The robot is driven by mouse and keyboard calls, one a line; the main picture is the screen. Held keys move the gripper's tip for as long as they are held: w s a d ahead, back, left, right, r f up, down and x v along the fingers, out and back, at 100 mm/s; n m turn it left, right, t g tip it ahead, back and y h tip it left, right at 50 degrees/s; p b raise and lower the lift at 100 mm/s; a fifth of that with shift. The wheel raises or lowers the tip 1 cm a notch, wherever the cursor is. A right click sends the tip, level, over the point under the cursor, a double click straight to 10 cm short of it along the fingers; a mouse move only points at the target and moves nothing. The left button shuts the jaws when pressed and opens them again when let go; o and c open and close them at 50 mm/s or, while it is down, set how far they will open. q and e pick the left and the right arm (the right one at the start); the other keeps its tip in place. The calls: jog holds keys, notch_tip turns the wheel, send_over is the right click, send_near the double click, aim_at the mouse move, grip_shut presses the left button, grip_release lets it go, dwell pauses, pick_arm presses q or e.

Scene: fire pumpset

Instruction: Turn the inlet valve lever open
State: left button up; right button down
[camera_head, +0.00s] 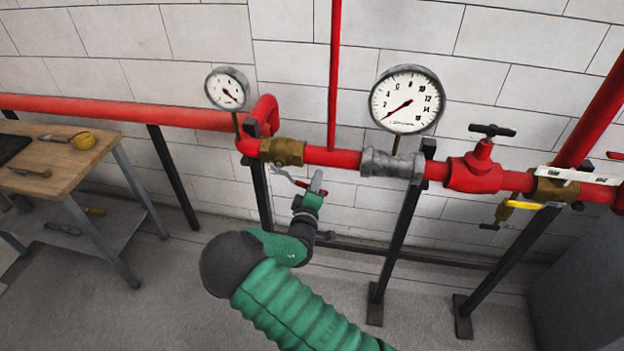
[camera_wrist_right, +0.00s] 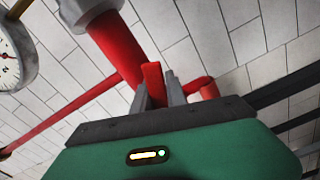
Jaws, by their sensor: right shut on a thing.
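The inlet valve is a brass body (camera_head: 282,151) on the red pipe, left of centre in the head view. Its lever (camera_head: 300,184), with a red grip, hangs below the body and slopes down to the right. My right gripper (camera_head: 316,187) is at the free end of this lever, below the pipe. In the right wrist view, the red lever end (camera_wrist_right: 152,76) stands between the two grey fingers of my right gripper (camera_wrist_right: 157,84), which is shut on it. The fingers and green arm hide part of the lever. My left gripper is in neither view.
Two gauges, a small one (camera_head: 227,88) and a large one (camera_head: 407,99), stand above the pipe. A red valve with a black handle (camera_head: 482,165) and a yellow lever (camera_head: 523,204) are at right. Black posts (camera_head: 397,243) support the pipe. A wooden table (camera_head: 50,165) stands at left.

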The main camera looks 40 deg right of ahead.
jog(key=shift+a+r+n+p, duration=0.1)
jog(key=shift+r+n+p, duration=1.35)
jog(key=shift+r+n, duration=0.45)
jog(key=shift+f, duration=0.15)
jog(key=c, duration=1.6)
grip_release()
jog(key=shift+a, duration=0.1)
jog(key=shift+o, duration=1.2)
jog(key=shift+a, duration=0.15)
jog(key=shift+s, duration=0.1)
